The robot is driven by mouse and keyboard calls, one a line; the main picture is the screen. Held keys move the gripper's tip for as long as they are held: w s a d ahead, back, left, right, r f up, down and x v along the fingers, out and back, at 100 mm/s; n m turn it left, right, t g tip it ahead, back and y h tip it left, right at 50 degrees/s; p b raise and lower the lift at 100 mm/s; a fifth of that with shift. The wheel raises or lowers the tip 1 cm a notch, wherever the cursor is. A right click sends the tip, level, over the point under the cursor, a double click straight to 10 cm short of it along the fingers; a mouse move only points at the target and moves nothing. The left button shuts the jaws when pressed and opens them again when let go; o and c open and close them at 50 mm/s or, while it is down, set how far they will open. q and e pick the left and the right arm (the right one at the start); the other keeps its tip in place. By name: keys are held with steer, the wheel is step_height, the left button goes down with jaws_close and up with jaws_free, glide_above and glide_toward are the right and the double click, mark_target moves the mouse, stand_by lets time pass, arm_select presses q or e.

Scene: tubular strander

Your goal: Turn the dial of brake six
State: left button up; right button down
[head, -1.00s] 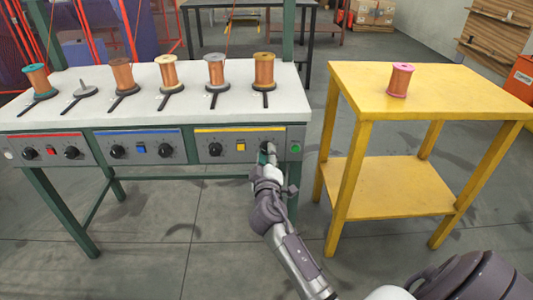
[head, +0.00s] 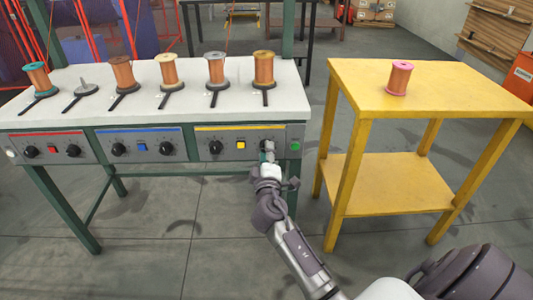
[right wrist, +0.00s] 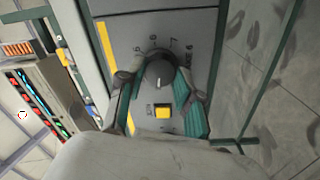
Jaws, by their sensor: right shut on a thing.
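The dial of brake six is the dark round knob at the right end of the yellow-striped panel (head: 225,146) on the bench front. In the right wrist view the dial (right wrist: 159,68) shows a pale pointer mark, with numbers printed around it. My right gripper (head: 268,156) is at this dial and mostly hides it in the head view. In the right wrist view its teal-padded fingers (right wrist: 158,88) are shut on the dial, one on each side. My left gripper is not in view.
A yellow switch (right wrist: 163,112) sits close beside the held dial. A green button (head: 295,146) is to its right. Several spools stand on the white bench top (head: 130,97). A yellow table (head: 450,88) with a pink spool (head: 399,77) stands at the right, across a floor gap.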

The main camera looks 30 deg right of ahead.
steer(key=c, duration=0.8)
jaws_free()
steer(key=shift+o, duration=0.2)
steer(key=v, duration=1.2)
